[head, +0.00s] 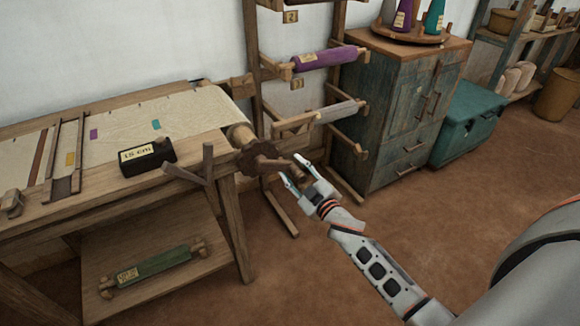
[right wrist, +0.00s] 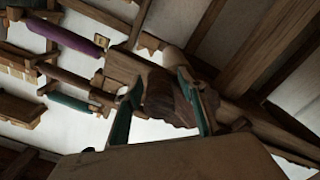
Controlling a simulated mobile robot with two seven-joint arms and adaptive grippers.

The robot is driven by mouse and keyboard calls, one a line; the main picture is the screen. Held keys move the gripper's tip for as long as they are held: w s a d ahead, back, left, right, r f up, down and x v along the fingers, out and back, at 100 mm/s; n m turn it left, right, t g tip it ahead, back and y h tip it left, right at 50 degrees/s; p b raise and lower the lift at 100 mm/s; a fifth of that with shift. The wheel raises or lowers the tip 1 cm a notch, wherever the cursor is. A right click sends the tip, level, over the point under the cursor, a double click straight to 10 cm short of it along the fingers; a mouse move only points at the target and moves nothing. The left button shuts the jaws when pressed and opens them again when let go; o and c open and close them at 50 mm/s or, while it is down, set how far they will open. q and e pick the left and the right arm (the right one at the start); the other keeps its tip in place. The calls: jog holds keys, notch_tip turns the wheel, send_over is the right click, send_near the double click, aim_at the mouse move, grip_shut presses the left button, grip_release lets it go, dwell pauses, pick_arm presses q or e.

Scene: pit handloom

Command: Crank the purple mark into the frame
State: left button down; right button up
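The purple mark (head: 94,134) is a small patch on the cream cloth (head: 185,115) of the loom. It lies to the right of the wooden frame (head: 80,150), outside it. A yellow mark (head: 70,158) shows inside the frame. The crank handle (head: 272,162) sticks out from the notched wheel (head: 257,151) at the end of the cloth roller. My right gripper (head: 295,171) is at the handle's outer end with its fingers apart. In the right wrist view my right gripper (right wrist: 163,108) has dark wood between and behind its fingers. My left gripper is out of view.
A black block labelled 15 cm (head: 147,156) sits on the loom's front rail. A forked wooden piece (head: 203,173) stands near the wheel. A rack with a purple roll (head: 325,58) and a teal cabinet (head: 395,105) stand behind. The floor at right is clear.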

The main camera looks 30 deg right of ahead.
jog(key=shift+w, duration=0.8)
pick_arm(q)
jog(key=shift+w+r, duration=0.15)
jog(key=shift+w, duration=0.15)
pick_arm(e)
jog(key=shift+w, duration=0.2)
grip_shut()
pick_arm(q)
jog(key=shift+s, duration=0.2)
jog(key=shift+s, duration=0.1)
pick_arm(e)
jog(key=shift+r, duration=0.15)
